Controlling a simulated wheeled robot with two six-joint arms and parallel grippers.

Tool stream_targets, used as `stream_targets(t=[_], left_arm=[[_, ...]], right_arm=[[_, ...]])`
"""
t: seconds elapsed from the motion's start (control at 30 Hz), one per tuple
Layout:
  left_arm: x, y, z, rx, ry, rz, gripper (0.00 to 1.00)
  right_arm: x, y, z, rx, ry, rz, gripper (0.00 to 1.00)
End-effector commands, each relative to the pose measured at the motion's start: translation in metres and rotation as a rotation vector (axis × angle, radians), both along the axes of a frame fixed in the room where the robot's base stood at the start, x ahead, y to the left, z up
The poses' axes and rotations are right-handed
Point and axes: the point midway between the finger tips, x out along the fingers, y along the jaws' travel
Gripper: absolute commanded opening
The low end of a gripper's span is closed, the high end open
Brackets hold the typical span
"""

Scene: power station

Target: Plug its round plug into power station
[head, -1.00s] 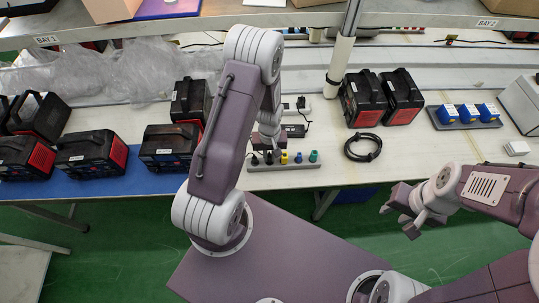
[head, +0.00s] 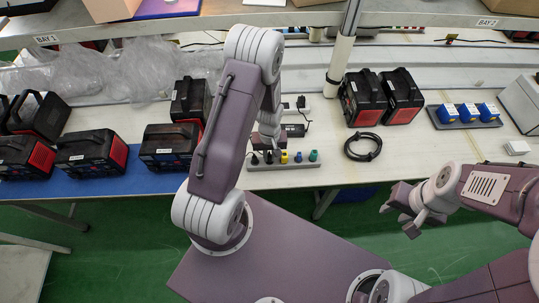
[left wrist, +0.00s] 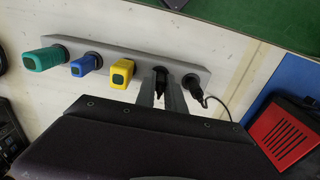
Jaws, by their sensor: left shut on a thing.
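A grey strip (head: 300,164) on the table holds a row of plugs: green (head: 314,156), blue (head: 298,157), yellow (head: 284,157) and two black ones. My left gripper (left wrist: 161,84) is shut on the black plug (left wrist: 160,76) beside the yellow one, which still stands at the strip. The other black plug (left wrist: 193,83), with a thin cable, stands beside it, outside the fingers. Several black power stations (head: 170,146) with red sides stand to the left; their socket details are too small to tell. My right gripper (head: 399,219) is open and empty, over the floor before the table.
Two more power stations (head: 362,99) stand right of the white post (head: 341,65). A coiled black cable (head: 362,147) lies on the table. Blue blocks (head: 467,113) sit on a grey base farther right. Plastic wrap (head: 110,75) covers the back left. A shelf edge crosses above.

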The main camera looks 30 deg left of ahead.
Motion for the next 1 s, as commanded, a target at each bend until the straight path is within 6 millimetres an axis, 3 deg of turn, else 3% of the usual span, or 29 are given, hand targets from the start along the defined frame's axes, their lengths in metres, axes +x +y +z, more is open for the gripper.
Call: stream_targets(t=[0.07,0.1,0.17,0.57,1.0], left_arm=[[0.000,0.000,-0.001,0.000,0.000,0.000,0.00],[0.000,0.000,-0.001,0.000,0.000,0.000,0.25],[0.000,0.000,-0.001,0.000,0.000,0.000,0.39],[0.000,0.000,0.007,0.001,-0.001,0.000,0.39],[0.001,0.000,0.084,0.001,-0.003,0.000,0.39]], right_arm=[[0.000,0.000,-0.001,0.000,0.000,0.000,0.36],[0.000,0.000,0.000,0.000,0.000,0.000,0.36],[0.000,0.000,0.000,0.000,0.000,0.000,0.36],[0.000,0.000,-0.001,0.000,0.000,0.000,0.36],[0.000,0.000,-0.001,0.000,0.000,0.000,0.36]])
